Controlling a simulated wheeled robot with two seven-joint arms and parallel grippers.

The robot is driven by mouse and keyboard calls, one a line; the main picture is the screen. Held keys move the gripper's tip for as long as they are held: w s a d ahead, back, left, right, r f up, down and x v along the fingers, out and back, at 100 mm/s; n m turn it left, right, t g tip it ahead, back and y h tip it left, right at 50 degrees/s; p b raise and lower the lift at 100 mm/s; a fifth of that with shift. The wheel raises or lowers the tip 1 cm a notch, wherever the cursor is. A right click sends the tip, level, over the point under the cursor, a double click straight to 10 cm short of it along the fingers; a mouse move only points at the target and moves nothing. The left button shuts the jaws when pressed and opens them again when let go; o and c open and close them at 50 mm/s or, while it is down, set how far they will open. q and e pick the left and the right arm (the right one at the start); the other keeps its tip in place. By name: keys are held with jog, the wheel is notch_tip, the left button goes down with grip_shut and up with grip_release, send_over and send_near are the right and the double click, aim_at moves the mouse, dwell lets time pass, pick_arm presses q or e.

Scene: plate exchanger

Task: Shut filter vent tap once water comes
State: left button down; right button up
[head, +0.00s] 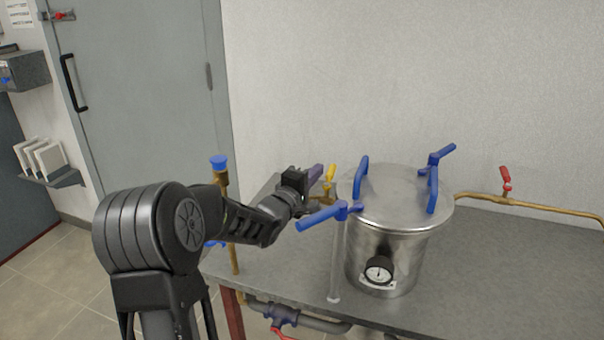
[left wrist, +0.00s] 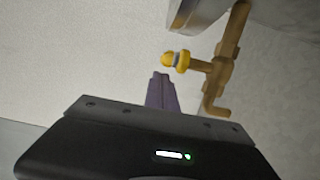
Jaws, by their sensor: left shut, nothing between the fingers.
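The filter is a steel vessel (head: 385,250) with a flat lid, standing on the grey bench. A small tap with a yellow handle (head: 330,173) shows at the lid's far left side. In the left wrist view the yellow handle (left wrist: 177,60) sits on a brass pipe fitting (left wrist: 222,72) with a bent spout (left wrist: 214,108). I see no water at the spout. My left gripper (head: 316,172) is shut and empty, its purple fingers just left of the yellow handle. In the wrist view the fingertips (left wrist: 160,76) are close to the handle; contact is unclear.
Blue handles (head: 433,190) stand around the lid, and one (head: 320,217) sticks out left below my gripper. A gauge (head: 378,272) is on the vessel's front. A brass pipe with a red tap (head: 505,178) runs right. The bench (head: 500,280) is clear at right.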

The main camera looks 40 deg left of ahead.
pick_arm(q)
jog(key=shift+w+d+f, duration=0.1)
jog(key=shift+d, duration=0.15)
jog(key=shift+w+d+b, duration=0.35)
jog(key=shift+d+b, duration=0.15)
jog(key=shift+b, duration=0.15)
